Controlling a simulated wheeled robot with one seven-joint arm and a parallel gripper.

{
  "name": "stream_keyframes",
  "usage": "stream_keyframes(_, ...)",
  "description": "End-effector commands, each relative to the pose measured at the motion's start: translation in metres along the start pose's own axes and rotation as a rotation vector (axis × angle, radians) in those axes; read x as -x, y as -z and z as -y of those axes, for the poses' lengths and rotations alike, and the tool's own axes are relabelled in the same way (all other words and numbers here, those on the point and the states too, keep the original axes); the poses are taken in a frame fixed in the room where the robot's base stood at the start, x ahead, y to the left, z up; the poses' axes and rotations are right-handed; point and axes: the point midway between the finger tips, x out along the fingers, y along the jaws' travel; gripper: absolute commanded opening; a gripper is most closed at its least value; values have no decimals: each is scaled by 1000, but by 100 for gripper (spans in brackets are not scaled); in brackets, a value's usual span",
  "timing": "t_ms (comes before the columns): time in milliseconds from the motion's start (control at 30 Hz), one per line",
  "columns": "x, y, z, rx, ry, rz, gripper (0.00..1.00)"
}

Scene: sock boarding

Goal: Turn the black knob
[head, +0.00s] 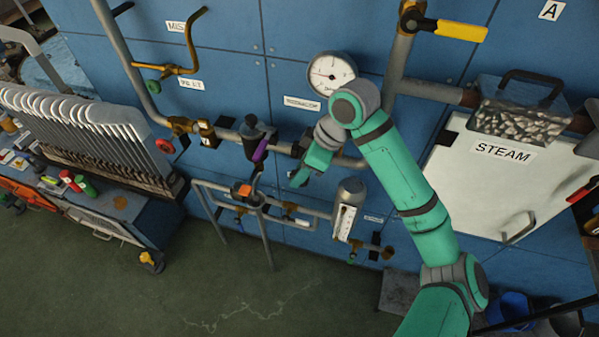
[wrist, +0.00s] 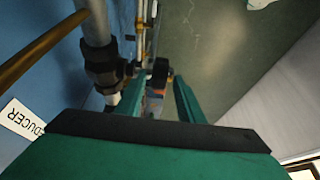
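In the wrist view a small black knob (wrist: 160,72) shows just beyond and between my two fingertips, on a short stem from a dark pipe fitting. I cannot tell whether the fingers touch it. My gripper (head: 300,179) is open, its fingers apart, and the wrist view shows the gap (wrist: 160,95). In the head view it hangs in front of the blue wall, below the gauge and right of a black fitting with a purple part (head: 256,143). I cannot tell for sure if the knob belongs to that fitting.
A grey pipe (head: 226,134) runs along the blue wall. A round gauge (head: 331,75) is above my gripper. A grey-capped device (head: 349,207) stands below right. A white STEAM cover (head: 500,180) is at right. A bench with a rack (head: 95,130) is at left; the floor in front is open.

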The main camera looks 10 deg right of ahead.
Motion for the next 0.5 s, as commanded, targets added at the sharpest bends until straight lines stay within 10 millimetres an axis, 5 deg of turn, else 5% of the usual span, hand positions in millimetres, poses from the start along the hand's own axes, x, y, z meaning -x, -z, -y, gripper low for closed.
stream_keyframes(467, -14, -1, 0, -2, -1, 0, 34)
stream_keyframes(500, -14, -1, 0, -2, -1, -1, 27)
